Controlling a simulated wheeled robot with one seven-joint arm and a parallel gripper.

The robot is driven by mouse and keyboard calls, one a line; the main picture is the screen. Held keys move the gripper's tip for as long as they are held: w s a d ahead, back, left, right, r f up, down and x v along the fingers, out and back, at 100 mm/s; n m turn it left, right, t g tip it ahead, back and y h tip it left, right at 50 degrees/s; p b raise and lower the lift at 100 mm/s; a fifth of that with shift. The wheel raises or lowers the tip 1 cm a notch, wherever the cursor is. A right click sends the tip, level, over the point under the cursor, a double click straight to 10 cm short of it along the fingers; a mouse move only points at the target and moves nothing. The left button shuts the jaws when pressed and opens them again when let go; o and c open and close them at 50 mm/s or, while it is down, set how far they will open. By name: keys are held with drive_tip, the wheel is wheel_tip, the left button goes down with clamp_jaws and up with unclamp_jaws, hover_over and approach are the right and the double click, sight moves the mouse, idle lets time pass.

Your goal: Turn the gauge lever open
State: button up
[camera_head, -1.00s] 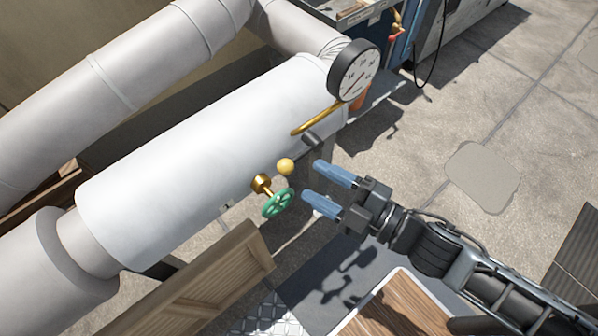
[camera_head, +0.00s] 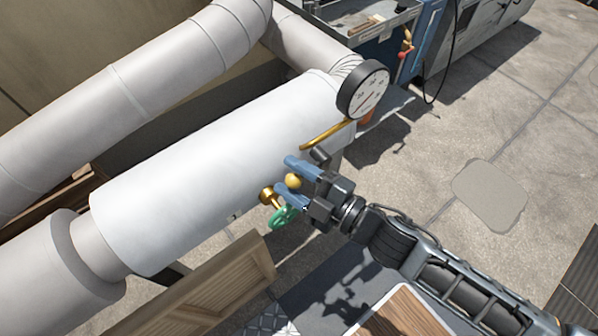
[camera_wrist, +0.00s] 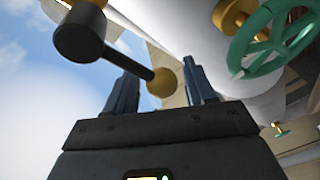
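The gauge (camera_head: 364,90) is a round dial with a dark rim at the end of the white pipe. Below its brass tube is the lever, with a dark hub (camera_wrist: 80,32), a thin dark rod and a yellow ball knob (camera_head: 293,181). The ball also shows in the wrist view (camera_wrist: 162,82). My gripper (camera_head: 283,174) has its blue fingers apart, one on each side of the ball. In the wrist view a gap shows between the ball and each finger. Part of the rod is hidden by my gripper in the head view.
A green handwheel (camera_head: 284,218) on a brass stem sits close beside my lower finger; it also shows in the wrist view (camera_wrist: 270,42). The white pipe (camera_head: 200,170) lies just beyond my fingertips. A wooden crate panel (camera_head: 205,290) stands below. Open paving lies to the right.

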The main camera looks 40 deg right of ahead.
sight(326, 155)
clamp_jaws()
idle(0.3)
